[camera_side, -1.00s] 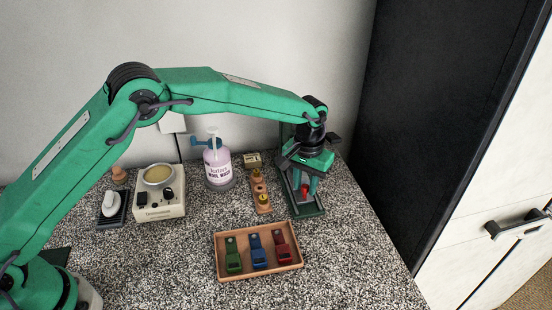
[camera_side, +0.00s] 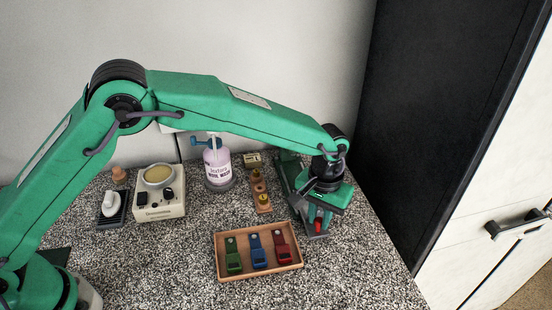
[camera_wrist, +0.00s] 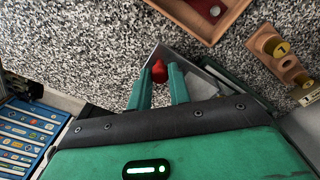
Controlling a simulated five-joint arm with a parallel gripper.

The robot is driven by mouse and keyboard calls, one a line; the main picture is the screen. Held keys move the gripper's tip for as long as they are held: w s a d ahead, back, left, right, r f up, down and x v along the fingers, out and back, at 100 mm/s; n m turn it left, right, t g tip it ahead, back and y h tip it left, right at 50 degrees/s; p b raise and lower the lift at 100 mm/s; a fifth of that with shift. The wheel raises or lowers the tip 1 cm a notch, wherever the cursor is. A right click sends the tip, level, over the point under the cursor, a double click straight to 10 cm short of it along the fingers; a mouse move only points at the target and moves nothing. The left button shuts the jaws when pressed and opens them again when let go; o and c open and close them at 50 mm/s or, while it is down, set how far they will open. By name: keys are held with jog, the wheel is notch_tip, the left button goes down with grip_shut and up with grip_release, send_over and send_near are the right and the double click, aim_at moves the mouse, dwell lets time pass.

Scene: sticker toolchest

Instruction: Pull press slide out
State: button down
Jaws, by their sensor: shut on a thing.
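The press (camera_side: 287,168) is a dark green frame at the back right of the counter, partly hidden behind my arm. Its grey slide (camera_side: 312,236) sticks out toward the front, with a red knob (camera_side: 319,214) at its front end. My gripper (camera_side: 319,222) is low over the slide, shut on the red knob. In the wrist view, the two green fingers (camera_wrist: 160,84) stand on either side of the knob (camera_wrist: 159,71), and the grey slide (camera_wrist: 183,56) runs behind it. The inner part of the slide is hidden by my gripper.
A wooden tray (camera_side: 219,262) with green, blue and red clips lies left of the slide. A wooden holder (camera_side: 262,197) with yellow-topped pieces, a pump bottle (camera_side: 217,165) and a white warmer (camera_side: 160,208) stand behind. Speckled counter (camera_side: 350,265) is clear in front.

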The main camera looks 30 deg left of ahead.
jog(key=shift+s+d, duration=0.8)
jog(key=shift+d, duration=0.05)
jog(key=c, duration=1.6)
grip_release()
jog(key=shift+o, duration=0.2)
jog(key=shift+a, duration=0.1)
jog(key=shift+r, duration=0.2)
notch_tip(320, 180, up, 8)
jog(key=shift+f, duration=0.25)
